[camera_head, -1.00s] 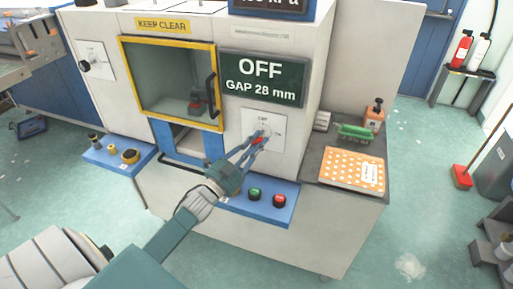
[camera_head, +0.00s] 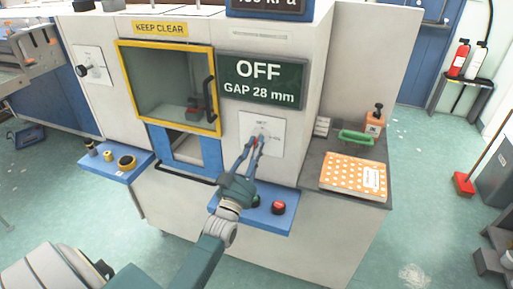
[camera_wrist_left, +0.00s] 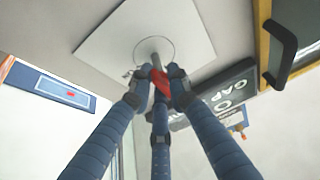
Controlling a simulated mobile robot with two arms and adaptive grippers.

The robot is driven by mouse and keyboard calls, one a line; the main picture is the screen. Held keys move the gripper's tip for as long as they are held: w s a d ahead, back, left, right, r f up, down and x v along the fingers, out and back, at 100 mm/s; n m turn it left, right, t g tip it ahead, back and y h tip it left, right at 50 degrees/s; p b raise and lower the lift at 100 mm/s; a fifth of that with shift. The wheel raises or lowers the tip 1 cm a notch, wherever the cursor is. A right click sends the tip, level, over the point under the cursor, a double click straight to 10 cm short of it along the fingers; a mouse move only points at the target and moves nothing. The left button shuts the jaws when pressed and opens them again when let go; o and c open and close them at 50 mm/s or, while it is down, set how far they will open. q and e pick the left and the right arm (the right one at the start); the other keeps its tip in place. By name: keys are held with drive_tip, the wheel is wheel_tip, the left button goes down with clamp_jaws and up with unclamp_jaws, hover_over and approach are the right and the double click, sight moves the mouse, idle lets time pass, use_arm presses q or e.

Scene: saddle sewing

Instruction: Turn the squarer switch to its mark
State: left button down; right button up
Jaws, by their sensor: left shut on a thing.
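The squarer switch is a red knob (camera_wrist_left: 160,80) on a white square plate (camera_head: 272,136) on the machine's front, below the dark green display (camera_head: 262,82). The display reads OFF and GAP 28 mm. My left gripper (camera_head: 257,141) is shut on the red knob. In the left wrist view its fingers (camera_wrist_left: 158,78) close around the knob, under a round dial outline on the plate. The fingers hide most of the knob, and the plate's marks are too small to read. My right gripper is not in view.
A yellow-framed window (camera_head: 120,75) with a black handle is left of the display. A blue ledge with a red button (camera_head: 278,207) juts out below the plate. An orange dotted pad (camera_head: 350,176) lies on the side table at right.

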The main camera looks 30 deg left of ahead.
use_arm(q)
drive_tip(key=shift+a+r+n+y, duration=0.2)
drive_tip(key=shift+r+n+y, duration=0.45)
drive_tip(key=shift+n, duration=0.25)
drive_tip(key=c, duration=1.7)
unclamp_jaws()
drive_tip(key=shift+s+f, duration=0.1)
drive_tip(key=shift+c, duration=0.2)
drive_tip(key=shift+f, duration=0.2)
drive_tip(key=shift+f, duration=0.25)
drive_tip(key=v, duration=1.2)
drive_tip(key=shift+r, duration=0.2)
